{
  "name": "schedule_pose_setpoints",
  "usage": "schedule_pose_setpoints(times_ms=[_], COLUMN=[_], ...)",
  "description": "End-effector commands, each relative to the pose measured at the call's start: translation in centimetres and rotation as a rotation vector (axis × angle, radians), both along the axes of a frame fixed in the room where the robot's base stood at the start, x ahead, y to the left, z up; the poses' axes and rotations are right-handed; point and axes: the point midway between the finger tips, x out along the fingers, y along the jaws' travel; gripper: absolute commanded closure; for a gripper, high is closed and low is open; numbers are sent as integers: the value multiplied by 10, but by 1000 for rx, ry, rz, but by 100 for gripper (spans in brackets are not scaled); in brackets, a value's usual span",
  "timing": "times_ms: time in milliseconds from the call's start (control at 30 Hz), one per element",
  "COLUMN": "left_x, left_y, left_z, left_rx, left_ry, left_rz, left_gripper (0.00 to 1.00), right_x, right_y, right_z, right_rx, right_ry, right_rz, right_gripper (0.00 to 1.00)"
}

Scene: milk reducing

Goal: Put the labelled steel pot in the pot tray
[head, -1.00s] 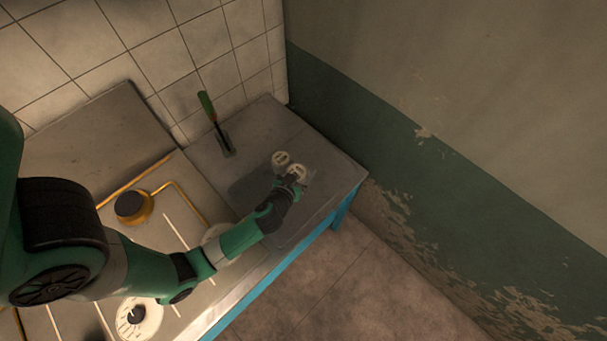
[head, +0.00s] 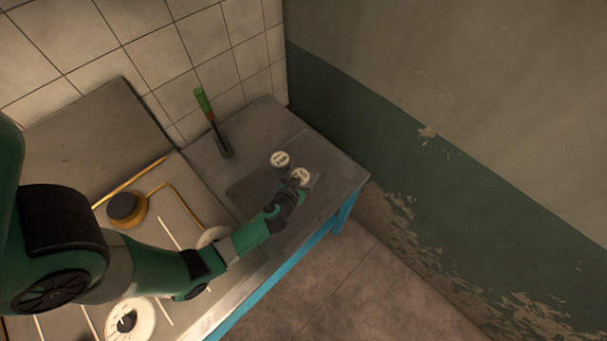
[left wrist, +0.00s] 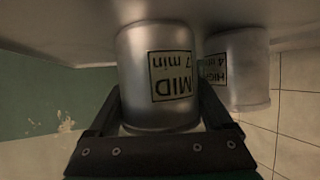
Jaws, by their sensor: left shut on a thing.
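My left gripper (head: 292,190) is shut on a steel pot with a white top (head: 301,176) near the right end of the counter. In the left wrist view this pot (left wrist: 150,62) stands between the fingers (left wrist: 161,105), and its label reads "MID 7 min". A second steel pot (head: 279,159) stands beside it, and its label reads "HIGH 4 min" in the left wrist view (left wrist: 240,75). A darker flat patch (head: 245,190) lies left of the pots; I cannot tell whether it is the pot tray or a shadow. My right gripper is out of view.
A green-handled tool (head: 211,115) stands near the tiled wall.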

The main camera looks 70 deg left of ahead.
Motion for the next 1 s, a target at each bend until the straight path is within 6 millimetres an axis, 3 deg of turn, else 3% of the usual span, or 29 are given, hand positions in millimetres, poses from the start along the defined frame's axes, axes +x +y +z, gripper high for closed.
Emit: schedule_pose_setpoints(times_ms=[33, 67, 100, 500, 1000], left_x=[0, 0, 0, -2, -69], left_y=[0, 0, 0, -2, -71], left_z=[-3, -2, -1, 5, 49], left_rx=[1, 0, 0, 0, 1], left_ry=[-1, 0, 0, 1, 2], left_rz=[0, 0, 0, 0, -5], left_gripper=[88, 11, 4, 4, 4], right_x=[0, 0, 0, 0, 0], right_y=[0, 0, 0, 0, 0], right_z=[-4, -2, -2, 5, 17], right_rx=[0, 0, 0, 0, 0], right_ry=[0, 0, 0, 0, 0], right_rz=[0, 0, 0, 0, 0], right_gripper=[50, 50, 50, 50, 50])
